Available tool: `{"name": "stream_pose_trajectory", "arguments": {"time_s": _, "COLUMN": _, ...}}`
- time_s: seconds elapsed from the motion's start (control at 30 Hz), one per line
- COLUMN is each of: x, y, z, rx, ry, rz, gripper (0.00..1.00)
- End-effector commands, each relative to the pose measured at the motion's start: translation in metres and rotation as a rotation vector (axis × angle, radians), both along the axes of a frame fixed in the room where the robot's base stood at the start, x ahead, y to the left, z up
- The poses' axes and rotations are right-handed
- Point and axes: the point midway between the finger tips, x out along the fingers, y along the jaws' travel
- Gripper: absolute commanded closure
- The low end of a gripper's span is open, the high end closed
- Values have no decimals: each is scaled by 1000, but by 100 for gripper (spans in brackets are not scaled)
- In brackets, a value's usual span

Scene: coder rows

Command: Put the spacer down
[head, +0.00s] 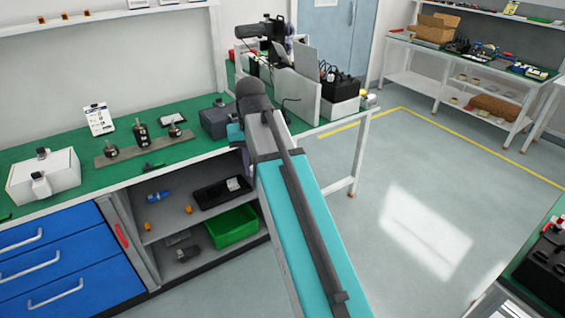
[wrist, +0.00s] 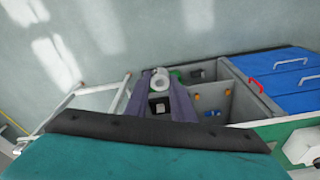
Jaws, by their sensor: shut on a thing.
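The spacer is a pale ring-shaped piece (wrist: 159,84) in the wrist view. It sits between the purple fingertips of my gripper (wrist: 157,92), which is shut on it. In the head view only a purple sliver of my gripper (head: 247,160) shows beside my arm, at the front edge of the green bench (head: 80,212). My arm hides the rest of it and the spacer there. In the wrist view the spacer appears in front of the open shelving and the floor, apart from any surface as far as I can tell.
On the bench stand a plank with dark fittings (head: 143,150), a white box (head: 45,178) and a dark grey box (head: 215,122). Below are open shelves with a black tray (head: 215,194) and green bin (head: 232,226), beside blue drawers (head: 62,262). The bench front strip has bare room.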

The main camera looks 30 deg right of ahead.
Motion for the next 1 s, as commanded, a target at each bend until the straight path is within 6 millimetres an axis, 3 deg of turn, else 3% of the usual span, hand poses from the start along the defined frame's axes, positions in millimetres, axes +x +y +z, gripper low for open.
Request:
{"name": "stream_pose_trajectory", "arguments": {"time_s": 0.1, "x": 5, "y": 34, "z": 1, "rx": -2, "ry": -3, "rz": 101, "gripper": 100}}
{"name": "stream_pose_trajectory", "arguments": {"time_s": 0.33, "x": 9, "y": 72, "z": 1, "rx": -5, "ry": -8, "rz": 218, "gripper": 100}}
{"name": "stream_pose_trajectory", "arguments": {"time_s": 1.0, "x": 9, "y": 75, "z": 1, "rx": -5, "ry": -8, "rz": 232, "gripper": 100}}
